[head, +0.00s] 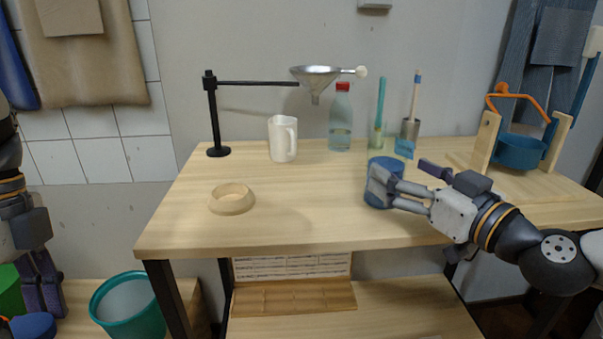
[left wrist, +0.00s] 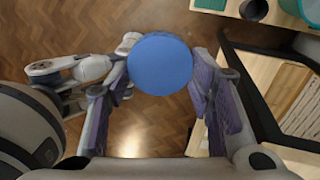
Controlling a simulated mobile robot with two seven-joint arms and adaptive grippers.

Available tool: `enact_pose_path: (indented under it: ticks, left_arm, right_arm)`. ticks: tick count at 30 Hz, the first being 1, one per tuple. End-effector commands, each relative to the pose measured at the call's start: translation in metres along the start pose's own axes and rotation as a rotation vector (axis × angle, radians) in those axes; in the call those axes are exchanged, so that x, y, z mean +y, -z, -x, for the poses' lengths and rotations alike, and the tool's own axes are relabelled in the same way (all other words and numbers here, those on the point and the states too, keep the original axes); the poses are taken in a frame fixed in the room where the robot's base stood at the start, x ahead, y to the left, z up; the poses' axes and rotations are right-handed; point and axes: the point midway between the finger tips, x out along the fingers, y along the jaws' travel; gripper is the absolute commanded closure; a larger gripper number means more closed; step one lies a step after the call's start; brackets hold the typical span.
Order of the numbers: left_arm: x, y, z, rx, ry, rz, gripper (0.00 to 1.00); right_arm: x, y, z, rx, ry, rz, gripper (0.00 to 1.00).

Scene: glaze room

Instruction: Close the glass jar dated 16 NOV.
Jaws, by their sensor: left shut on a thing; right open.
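A blue jar (head: 378,199) stands upright on the table, right of centre. No date can be read on it. My right gripper (head: 384,188) is open at the jar, with its fingers over the jar's near side; I cannot tell whether they touch it. My left gripper (head: 38,297) hangs low at the far left, off the table, and is shut on a round blue lid (left wrist: 160,64). The lid shows flat between the fingers in the left wrist view, above the floor, and partly in the head view (head: 33,327).
On the table (head: 290,225) are a wooden ring (head: 231,200), a white pitcher (head: 280,141), a red-capped bottle (head: 341,125), brushes in holders (head: 408,135) and a stand with a funnel (head: 316,75). A wooden frame with a blue pot (head: 520,152) stands right. A teal bin (head: 133,310) stands lower left.

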Motion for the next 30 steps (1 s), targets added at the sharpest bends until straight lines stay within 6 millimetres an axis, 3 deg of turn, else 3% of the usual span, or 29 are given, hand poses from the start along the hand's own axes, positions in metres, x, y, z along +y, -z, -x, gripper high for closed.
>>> enact_pose_path:
  ticks: [10, 21, 23, 30]
  left_arm:
    - [-0.003, 0.001, -0.012, -0.003, -0.017, 0.0, 0.6]
    - [-0.003, 0.001, -0.012, -0.003, -0.017, 0.0, 0.6]
    - [-0.003, 0.001, -0.012, -0.003, -0.017, 0.0, 0.6]
    - [-0.003, 0.001, -0.012, -0.003, -0.017, 0.0, 0.6]
  right_arm:
    - [0.006, 0.001, -0.048, -0.002, 0.002, -0.001, 0.21]
    - [0.006, 0.004, -0.051, 0.001, 0.0, 0.0, 0.21]
    - [0.006, 0.004, -0.051, 0.0, 0.0, 0.0, 0.3]
    - [0.006, 0.004, -0.051, 0.001, 0.001, 0.0, 0.85]
